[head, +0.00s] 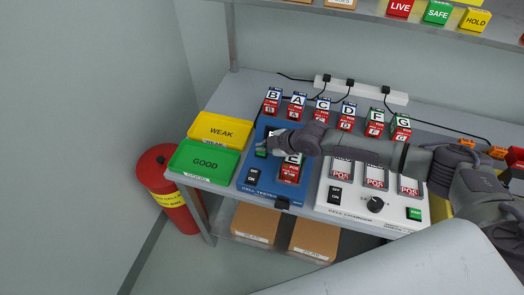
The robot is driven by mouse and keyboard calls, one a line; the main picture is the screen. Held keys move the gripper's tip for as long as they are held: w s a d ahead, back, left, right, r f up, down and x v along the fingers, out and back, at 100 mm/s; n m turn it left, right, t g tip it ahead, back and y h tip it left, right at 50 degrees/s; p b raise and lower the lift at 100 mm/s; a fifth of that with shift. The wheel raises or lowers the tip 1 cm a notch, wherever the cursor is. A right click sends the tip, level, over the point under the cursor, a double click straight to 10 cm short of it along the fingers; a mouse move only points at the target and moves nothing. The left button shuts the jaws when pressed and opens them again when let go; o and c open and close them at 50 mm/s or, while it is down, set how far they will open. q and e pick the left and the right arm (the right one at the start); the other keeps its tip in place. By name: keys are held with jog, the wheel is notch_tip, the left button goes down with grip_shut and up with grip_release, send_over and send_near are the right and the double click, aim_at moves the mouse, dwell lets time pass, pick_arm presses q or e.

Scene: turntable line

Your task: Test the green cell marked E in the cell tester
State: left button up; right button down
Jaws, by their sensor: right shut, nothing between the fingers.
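The green cell marked E (292,159) sits in the blue cell tester (262,189), its red POS label toward the front. My right arm reaches in from the right, across the cell changer and over the tester, and partly covers the far part of the cell. My right gripper (262,146) is shut and empty over the tester's upper left, close to a small green patch there. I cannot tell whether it touches the tester. An OFF/ON switch (252,176) is at the tester's front left. My left gripper is not in view.
Several lettered cells stand in a row behind, including A (298,101) and G (403,122). A yellow WEAK tray (240,121) and green GOOD tray (225,171) are at left. The white charger (350,205) is right of the tester. A shelf (380,15) hangs above.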

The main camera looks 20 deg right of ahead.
aim_at(263, 153)
jog(key=shift+s+f, duration=0.4)
jog(key=shift+f, duration=0.3)
jog(key=shift+w+r+p, duration=0.2)
jog(key=shift+r+p, duration=0.4)
jog(key=shift+p, duration=0.05)
jog(key=shift+r, duration=0.35)
notch_tip(263, 153, up, 5)
jog(key=p, duration=0.4)
jog(key=shift+w, duration=0.15)
dwell(0.3)
